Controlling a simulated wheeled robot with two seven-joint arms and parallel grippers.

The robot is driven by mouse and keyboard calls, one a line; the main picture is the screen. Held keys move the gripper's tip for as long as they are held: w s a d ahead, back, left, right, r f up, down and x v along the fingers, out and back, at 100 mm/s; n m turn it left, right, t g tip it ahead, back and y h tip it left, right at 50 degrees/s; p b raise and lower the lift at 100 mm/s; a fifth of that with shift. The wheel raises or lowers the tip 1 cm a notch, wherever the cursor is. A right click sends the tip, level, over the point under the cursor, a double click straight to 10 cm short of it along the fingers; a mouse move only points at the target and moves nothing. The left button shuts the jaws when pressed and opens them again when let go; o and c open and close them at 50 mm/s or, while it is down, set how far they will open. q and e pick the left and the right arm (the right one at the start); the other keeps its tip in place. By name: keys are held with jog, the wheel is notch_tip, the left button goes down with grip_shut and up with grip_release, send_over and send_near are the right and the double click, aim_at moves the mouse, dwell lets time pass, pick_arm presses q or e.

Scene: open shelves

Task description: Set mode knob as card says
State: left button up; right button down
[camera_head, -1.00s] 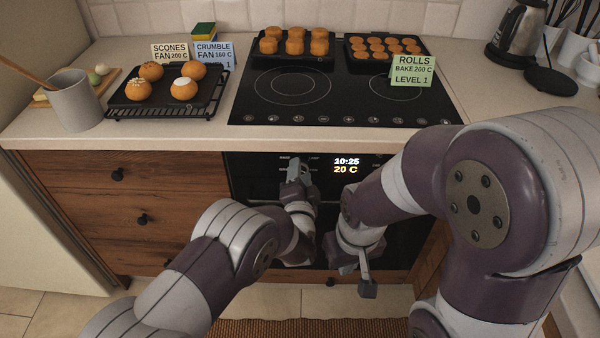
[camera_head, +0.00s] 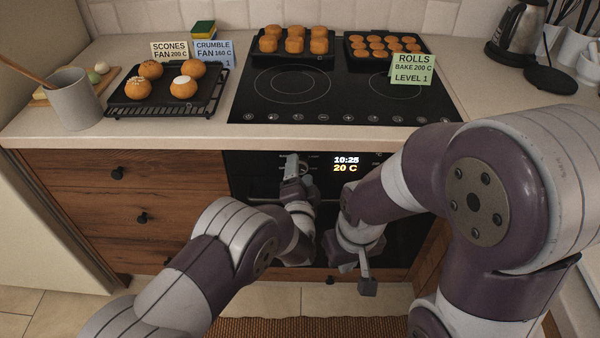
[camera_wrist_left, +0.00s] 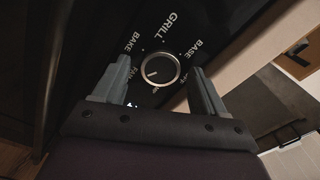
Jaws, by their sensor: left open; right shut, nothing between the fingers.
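The mode knob (camera_wrist_left: 160,69) is a round dark dial with a bright rim in the left wrist view. GRILL, BAKE, BASE and FAN are printed around it; another label is partly hidden. A pale mark on its face points to the lower left, roughly towards FAN. My left gripper (camera_wrist_left: 158,67) is open, its fingers on either side of the knob; contact cannot be told. My right gripper (camera_head: 367,285) is shut and empty, low before the oven. The green card (camera_head: 412,70) reads ROLLS, BAKE 200 C, LEVEL 1.
The oven display (camera_head: 346,164) reads 10:25 and 20 C. A cream card (camera_head: 170,52) reads SCONES FAN 200 C; a blue card (camera_head: 213,54) reads CRUMBLE FAN 160 C. Trays of buns stand on the counter and hob (camera_head: 290,88). My right arm covers the right front.

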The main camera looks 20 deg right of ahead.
pick_arm(q)
jog(key=v, duration=1.2)
jog(key=shift+s+p, duration=0.2)
jog(key=shift+p, duration=0.25)
